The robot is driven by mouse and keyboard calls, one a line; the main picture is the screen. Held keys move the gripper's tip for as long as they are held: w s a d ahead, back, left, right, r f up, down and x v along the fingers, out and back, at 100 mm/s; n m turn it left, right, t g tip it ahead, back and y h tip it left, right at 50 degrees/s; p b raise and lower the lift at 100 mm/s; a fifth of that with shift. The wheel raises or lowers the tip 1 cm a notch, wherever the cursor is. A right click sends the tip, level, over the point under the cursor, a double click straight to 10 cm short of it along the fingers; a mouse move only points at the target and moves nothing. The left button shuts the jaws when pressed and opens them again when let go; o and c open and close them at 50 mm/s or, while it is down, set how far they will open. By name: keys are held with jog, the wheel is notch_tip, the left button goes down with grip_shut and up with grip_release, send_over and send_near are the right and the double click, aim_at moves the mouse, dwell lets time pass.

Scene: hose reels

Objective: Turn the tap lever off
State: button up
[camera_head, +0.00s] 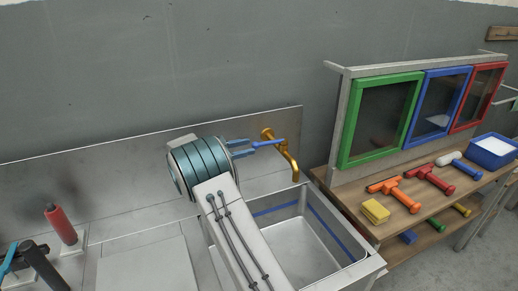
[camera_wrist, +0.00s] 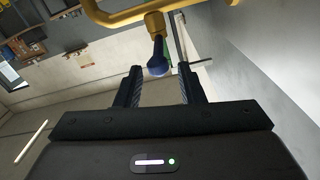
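The brass tap (camera_head: 290,160) sticks out from the wall above the sink, its spout bending down. Its blue lever (camera_head: 272,142) points left toward my gripper (camera_head: 250,147). In the wrist view my gripper (camera_wrist: 160,76) is open, with its two dark fingers apart. The blue lever's rounded end (camera_wrist: 158,63) shows between the fingertips, near their level; I cannot tell whether either finger touches it. The tap's yellow pipe (camera_wrist: 130,15) crosses the top of the wrist view. My arm hides part of the sink in the head view.
The metal sink (camera_head: 345,245) with a blue line inside lies below the tap. A wooden bench (camera_head: 375,228) at right holds a yellow sponge (camera_head: 375,211), coloured nozzles and a blue tub (camera_head: 492,160). Green, blue and red frames stand behind it. A red cylinder (camera_head: 62,226) stands at left.

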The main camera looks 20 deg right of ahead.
jog(key=a+b, duration=0.1)
jog(key=a, duration=0.5)
jog(key=shift+a, duration=0.15)
jog(key=shift+w, duration=0.1)
